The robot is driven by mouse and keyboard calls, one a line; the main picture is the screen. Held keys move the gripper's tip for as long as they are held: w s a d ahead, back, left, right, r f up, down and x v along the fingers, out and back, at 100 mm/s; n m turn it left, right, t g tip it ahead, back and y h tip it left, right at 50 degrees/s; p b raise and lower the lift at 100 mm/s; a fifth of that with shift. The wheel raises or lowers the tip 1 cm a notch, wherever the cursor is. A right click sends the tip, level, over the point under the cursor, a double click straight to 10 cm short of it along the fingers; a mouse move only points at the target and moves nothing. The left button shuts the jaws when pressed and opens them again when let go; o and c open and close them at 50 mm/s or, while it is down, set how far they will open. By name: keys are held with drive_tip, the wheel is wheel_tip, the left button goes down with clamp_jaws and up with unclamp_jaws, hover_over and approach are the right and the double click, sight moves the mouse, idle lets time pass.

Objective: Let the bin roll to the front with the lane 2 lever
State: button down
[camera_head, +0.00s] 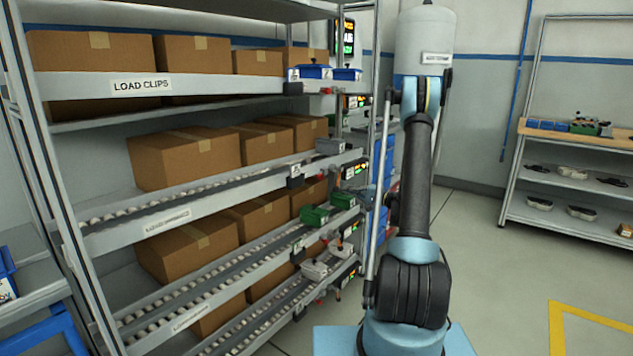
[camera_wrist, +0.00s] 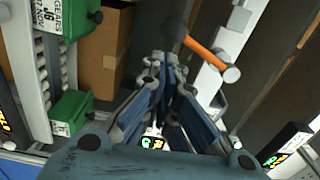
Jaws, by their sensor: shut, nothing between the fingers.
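In the wrist view my gripper (camera_wrist: 168,64) is shut, its fingertips close together and empty. An orange lever (camera_wrist: 206,53) with a white end and a dark end shows just beyond and to the right of the fingertips. I see a gap between them in the picture but cannot tell the depth. Its lane number is not readable. A green bin (camera_wrist: 60,14) with a GEARS label is at upper left, and another green bin (camera_wrist: 70,112) is below it. In the head view, green bins (camera_head: 315,216) and (camera_head: 343,200) are at the middle lane's right end. My gripper is hidden there.
The flow rack (camera_head: 130,233) has sloped roller lanes with brown cartons (camera_head: 186,156). A grey bin (camera_head: 330,146) is on the lane above and a pale bin (camera_head: 314,270) below. A shelf (camera_head: 568,184) stands at right. Open floor (camera_head: 495,270) lies between.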

drive_tip(key=v, duration=0.6)
drive_tip(key=shift+w+d, duration=0.25)
drive_tip(key=shift+w, duration=0.1)
idle(0.4)
drive_tip(key=s+a+r+n+g+h, duration=0.2)
drive_tip(key=s+a+r+g+h, duration=0.15)
drive_tip(key=s+a+r, duration=0.4)
drive_tip(key=s+a+r+n+g+h, duration=0.2)
drive_tip(key=s+g+h, duration=0.1)
drive_tip(key=s, duration=1.2)
drive_tip(key=s+d+f+n+h, duration=0.1)
drive_tip(key=s+d+f+h, duration=0.1)
drive_tip(key=s, duration=0.7)
drive_tip(key=s+d+f+n+g+h, duration=0.1)
drive_tip(key=s+d+f+h, duration=0.1)
drive_tip(key=s, duration=0.7)
drive_tip(key=s+d+f+n+g+h, duration=0.1)
drive_tip(key=s+d+f+h, duration=0.2)
drive_tip(key=s, duration=0.7)
drive_tip(key=shift+d+h, duration=0.55)
drive_tip(key=shift+d, duration=0.25)
drive_tip(key=shift+w+f, duration=0.1)
drive_tip(key=shift+w, duration=0.05)
